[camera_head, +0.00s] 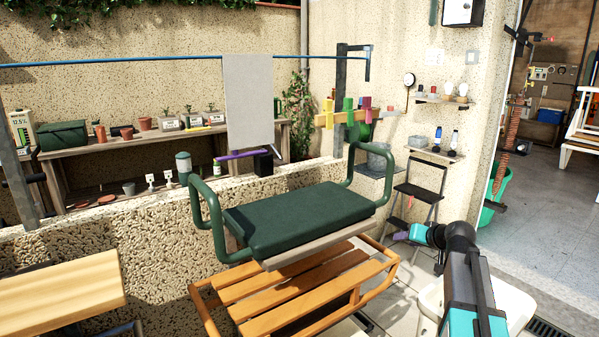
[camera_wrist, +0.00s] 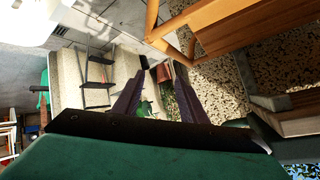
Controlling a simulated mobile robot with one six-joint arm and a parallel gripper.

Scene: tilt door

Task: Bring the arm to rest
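My arm (camera_head: 470,285) shows at the lower right of the head view, in black and teal. It is bent, with its end pointing left. My gripper (camera_head: 401,236) has purple fingers and is in the air, right of the wooden slatted table. In the wrist view my gripper (camera_wrist: 158,72) shows two purple fingers standing apart, with nothing between them. The place appears tilted in that view. I see nothing touching the fingers.
A slatted wooden table (camera_head: 290,300) and a green padded kneeler (camera_head: 300,215) stand left of my gripper. A dark step stool (camera_head: 420,190) is behind it. A white basin-like object (camera_head: 510,300) is beside my arm. Open tiled floor (camera_head: 535,235) lies through the doorway at right.

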